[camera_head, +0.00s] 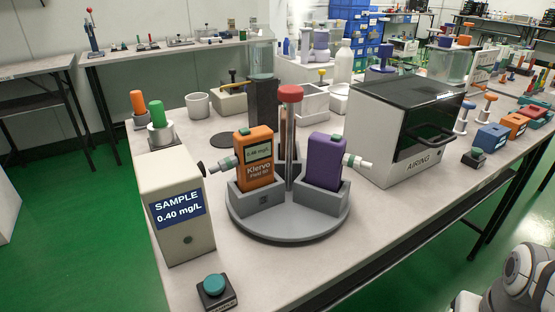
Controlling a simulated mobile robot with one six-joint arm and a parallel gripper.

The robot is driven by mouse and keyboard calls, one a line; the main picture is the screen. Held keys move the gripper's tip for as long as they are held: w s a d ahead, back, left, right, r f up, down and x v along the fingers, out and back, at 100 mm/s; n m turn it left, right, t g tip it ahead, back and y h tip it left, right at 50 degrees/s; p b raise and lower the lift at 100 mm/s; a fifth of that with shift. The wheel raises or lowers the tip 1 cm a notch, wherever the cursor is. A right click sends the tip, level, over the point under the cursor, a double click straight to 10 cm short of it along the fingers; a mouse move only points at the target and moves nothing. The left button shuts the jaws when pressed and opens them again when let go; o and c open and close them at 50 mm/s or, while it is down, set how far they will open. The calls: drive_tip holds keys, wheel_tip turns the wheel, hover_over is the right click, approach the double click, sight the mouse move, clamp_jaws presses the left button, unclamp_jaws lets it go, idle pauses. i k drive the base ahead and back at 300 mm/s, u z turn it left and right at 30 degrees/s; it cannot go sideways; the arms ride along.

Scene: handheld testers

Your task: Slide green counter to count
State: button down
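No piece is plainly marked as the green counter. Green parts in view are a green-topped plunger (157,113) in a metal holder at the left of the table and a small green cap on the orange Klervo tester (257,160). The orange tester stands upright in a grey cradle on a round grey carousel (290,226). A purple tester (325,159) stands upright in another cradle there. My gripper is not in view; only pale links of my arm show at the lower right.
A white SAMPLE box (178,235) reading 0.40 mg/L stands left of the carousel, a teal button (214,286) in front. An AIRING box (400,135) stands to the right. Several small coloured units (490,137) line the right end. The front right tabletop is clear.

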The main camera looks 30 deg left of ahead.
sight(490, 71)
drive_tip(key=k, duration=0.4)
drive_tip(key=u, duration=4.2)
drive_tip(key=k, duration=1.55)
drive_tip(key=z, duration=1.15)
drive_tip(key=i, duration=0.5)
drive_tip(key=z, duration=0.05)
